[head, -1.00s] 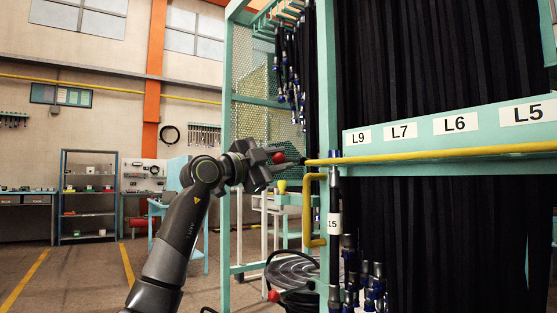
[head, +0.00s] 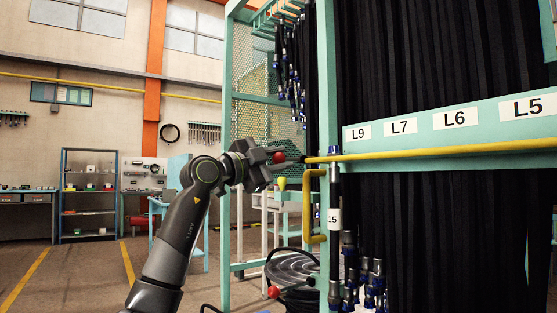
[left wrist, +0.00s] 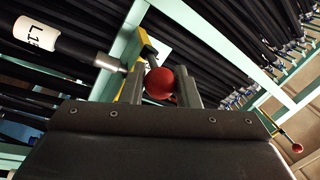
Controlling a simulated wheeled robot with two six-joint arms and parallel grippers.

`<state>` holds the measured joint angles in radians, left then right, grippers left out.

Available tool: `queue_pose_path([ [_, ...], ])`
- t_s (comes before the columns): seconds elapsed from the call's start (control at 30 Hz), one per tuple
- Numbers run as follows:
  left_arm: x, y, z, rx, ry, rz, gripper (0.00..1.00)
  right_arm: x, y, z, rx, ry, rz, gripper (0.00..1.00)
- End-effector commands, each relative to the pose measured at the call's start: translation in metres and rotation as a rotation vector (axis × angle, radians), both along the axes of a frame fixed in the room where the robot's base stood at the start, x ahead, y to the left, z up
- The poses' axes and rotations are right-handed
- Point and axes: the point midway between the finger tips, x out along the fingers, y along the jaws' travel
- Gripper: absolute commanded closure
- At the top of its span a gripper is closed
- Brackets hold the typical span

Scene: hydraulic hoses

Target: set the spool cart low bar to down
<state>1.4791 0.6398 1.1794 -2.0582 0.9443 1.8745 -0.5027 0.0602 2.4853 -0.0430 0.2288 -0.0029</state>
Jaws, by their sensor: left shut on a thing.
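The yellow low bar (head: 440,150) runs level across the front of the teal spool cart (head: 328,90), below the labels L9, L7, L6 and L5. A red ball knob (head: 278,157) is at the bar's left end. My left gripper (head: 286,159) reaches it from the left. In the left wrist view the red knob (left wrist: 159,83) sits between the two fingers, which are shut on it. A dark stem and part of a yellow bar (left wrist: 132,82) show behind it. My right gripper is in neither view.
A hose end labelled L15 (head: 334,217) hangs close by the bar's left end. Black hoses (head: 430,60) fill the cart. A second red knob (head: 273,292) is lower down.

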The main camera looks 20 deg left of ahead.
Motion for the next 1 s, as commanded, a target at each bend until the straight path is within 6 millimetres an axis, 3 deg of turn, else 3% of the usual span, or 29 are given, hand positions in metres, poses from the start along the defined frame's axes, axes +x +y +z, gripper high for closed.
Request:
queue_pose_path([
  [0.03,0.002,-0.001,-0.007,0.005,0.014,-0.004,1.0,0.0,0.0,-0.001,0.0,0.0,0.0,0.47],
  [0.07,0.002,-0.001,-0.007,0.004,0.015,-0.005,0.7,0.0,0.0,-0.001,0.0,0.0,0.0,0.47],
  [0.2,0.002,-0.001,-0.007,0.003,0.014,-0.004,0.52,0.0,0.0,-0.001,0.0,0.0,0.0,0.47],
  [0.63,-0.006,0.005,-0.005,0.002,0.007,-0.001,0.52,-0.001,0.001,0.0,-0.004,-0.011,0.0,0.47],
  [1.0,-0.063,0.041,-0.02,0.006,0.005,0.004,0.52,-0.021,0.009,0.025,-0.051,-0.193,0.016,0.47],
])
